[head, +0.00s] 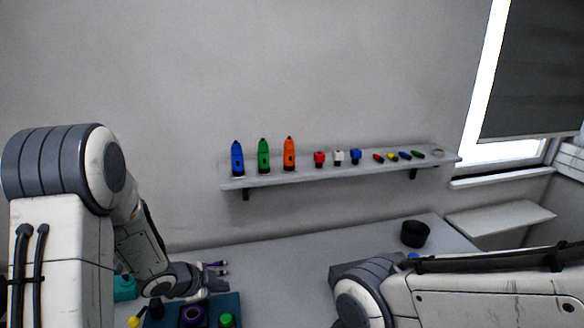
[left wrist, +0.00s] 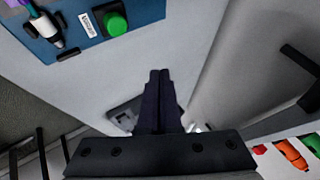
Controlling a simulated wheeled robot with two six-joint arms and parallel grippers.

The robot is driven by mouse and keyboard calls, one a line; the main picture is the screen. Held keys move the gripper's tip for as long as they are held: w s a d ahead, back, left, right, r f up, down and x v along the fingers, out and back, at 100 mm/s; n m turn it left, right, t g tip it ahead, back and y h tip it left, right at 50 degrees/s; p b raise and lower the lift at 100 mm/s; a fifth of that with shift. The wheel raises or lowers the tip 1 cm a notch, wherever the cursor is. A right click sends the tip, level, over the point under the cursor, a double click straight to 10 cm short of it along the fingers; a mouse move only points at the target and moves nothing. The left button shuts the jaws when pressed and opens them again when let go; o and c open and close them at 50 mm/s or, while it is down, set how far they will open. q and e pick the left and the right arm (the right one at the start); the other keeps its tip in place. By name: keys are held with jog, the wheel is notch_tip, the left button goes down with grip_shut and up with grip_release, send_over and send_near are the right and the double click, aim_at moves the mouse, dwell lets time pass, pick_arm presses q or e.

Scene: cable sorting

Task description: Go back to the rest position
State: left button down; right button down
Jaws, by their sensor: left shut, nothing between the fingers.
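My left gripper (head: 213,281) is at the lower left of the head view, above the table near a blue board. The left wrist view shows its two dark fingers (left wrist: 159,75) pressed together with nothing between them. My right arm crosses the lower right of the head view, and its gripper is out of sight.
The blue board (left wrist: 140,12) carries a green knob (left wrist: 115,23) and a white-and-black plug (left wrist: 45,27). A wall shelf (head: 330,169) holds several coloured bottles and small parts. A black cup (head: 415,234) stands at the table's right. The table (head: 285,258) is clear mid-back.

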pick_arm(q)
jog(key=s+d+r+n+y, duration=0.3)
jog(key=d+r, duration=0.2)
jog(key=s+d+r+n+g, duration=0.1)
jog(key=s+d+g, duration=0.1)
jog(key=s, duration=0.6)
jog(key=s+d+r+n+g+b, duration=0.1)
jog(key=s+d+r+n+g, duration=0.1)
jog(key=s+d, duration=0.3)
jog(key=s+d+r+n+g, duration=0.2)
jog(key=s+d+g, duration=0.1)
jog(key=s, duration=1)
jog(key=shift+s+d, duration=0.25)
jog(key=shift+r, duration=0.1)
